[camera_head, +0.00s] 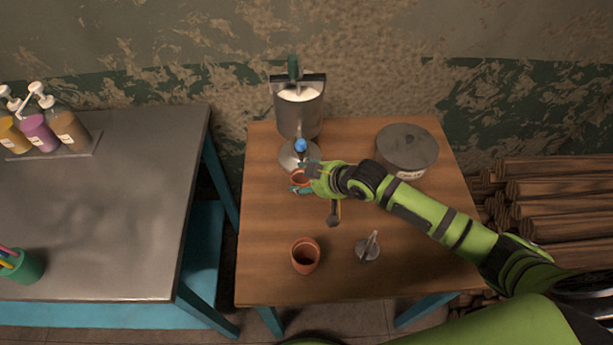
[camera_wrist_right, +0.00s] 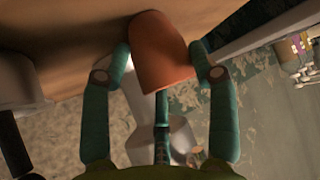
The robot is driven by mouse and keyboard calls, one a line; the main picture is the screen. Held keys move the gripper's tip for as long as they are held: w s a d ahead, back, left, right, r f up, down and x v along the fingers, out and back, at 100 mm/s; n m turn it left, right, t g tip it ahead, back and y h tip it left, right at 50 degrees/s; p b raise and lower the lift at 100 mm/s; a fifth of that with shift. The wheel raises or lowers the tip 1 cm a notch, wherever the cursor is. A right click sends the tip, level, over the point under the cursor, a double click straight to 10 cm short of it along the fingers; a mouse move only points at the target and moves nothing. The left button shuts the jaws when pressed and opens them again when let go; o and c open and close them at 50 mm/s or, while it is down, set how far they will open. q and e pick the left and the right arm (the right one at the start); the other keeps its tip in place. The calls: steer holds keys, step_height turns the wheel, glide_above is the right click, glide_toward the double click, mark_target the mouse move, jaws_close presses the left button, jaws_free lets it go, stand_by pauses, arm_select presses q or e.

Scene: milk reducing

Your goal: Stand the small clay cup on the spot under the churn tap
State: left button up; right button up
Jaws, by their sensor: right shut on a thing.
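The small clay cup (camera_head: 298,178) is held in my right gripper (camera_head: 303,180), just in front of the churn's round base in the head view. In the right wrist view the orange-brown cup (camera_wrist_right: 160,50) sits between the two green fingers of the gripper (camera_wrist_right: 166,68). I cannot tell whether its bottom touches the table. The metal churn (camera_head: 298,112) holds white milk and stands at the back of the wooden table. Its tap has a blue knob (camera_head: 300,146) above a pale round base (camera_head: 287,157). My left gripper is not in view.
A larger clay cup (camera_head: 305,256) stands at the front of the wooden table (camera_head: 265,230). A lidded grey pot (camera_head: 406,148) is at the back right. A small metal object with an upright handle (camera_head: 368,248) and a dark utensil (camera_head: 334,215) lie nearer the front.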

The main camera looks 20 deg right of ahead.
steer(key=o, duration=1.2)
steer(key=shift+f, duration=0.15)
steer(key=shift+s+d+r, duration=0.1)
steer(key=shift+r, duration=0.15)
steer(key=v, duration=1.2)
steer(key=shift+b, duration=0.35)
